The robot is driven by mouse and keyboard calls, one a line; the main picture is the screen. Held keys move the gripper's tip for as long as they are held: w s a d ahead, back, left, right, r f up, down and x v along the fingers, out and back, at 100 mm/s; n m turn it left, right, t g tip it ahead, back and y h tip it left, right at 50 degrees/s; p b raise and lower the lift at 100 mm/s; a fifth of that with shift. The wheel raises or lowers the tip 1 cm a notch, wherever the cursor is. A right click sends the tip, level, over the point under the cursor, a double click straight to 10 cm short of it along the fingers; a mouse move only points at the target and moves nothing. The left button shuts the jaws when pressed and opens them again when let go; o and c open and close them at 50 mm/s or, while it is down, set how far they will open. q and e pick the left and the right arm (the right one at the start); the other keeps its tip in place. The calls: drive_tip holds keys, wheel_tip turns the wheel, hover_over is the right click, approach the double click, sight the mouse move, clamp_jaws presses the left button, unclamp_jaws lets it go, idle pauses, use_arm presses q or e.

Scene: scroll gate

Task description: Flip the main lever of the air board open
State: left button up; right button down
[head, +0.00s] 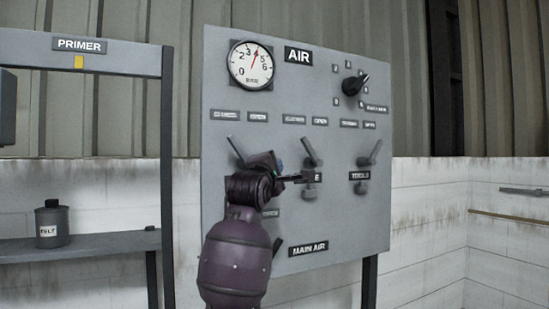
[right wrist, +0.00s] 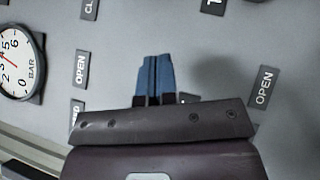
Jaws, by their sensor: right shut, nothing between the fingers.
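A dark handle (head: 276,246), apparently the main lever, shows left of that label; my arm hides the rest. My right gripper (head: 279,166) is in front of the board's middle, above that handle and close to the left and middle upper levers. In the right wrist view its blue fingers (right wrist: 153,77) are together and empty, facing the board. Whether they touch the board I cannot tell. My left gripper is not in view.
The upper row has a left lever (head: 236,150), a middle lever (head: 309,152) and a right lever (head: 369,160). Above are a gauge (head: 251,65) and a black knob (head: 355,83). A primer frame (head: 167,130) and a shelf with a canister (head: 52,226) stand left.

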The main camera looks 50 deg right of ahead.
drive_tip(key=shift+r, duration=1.3)
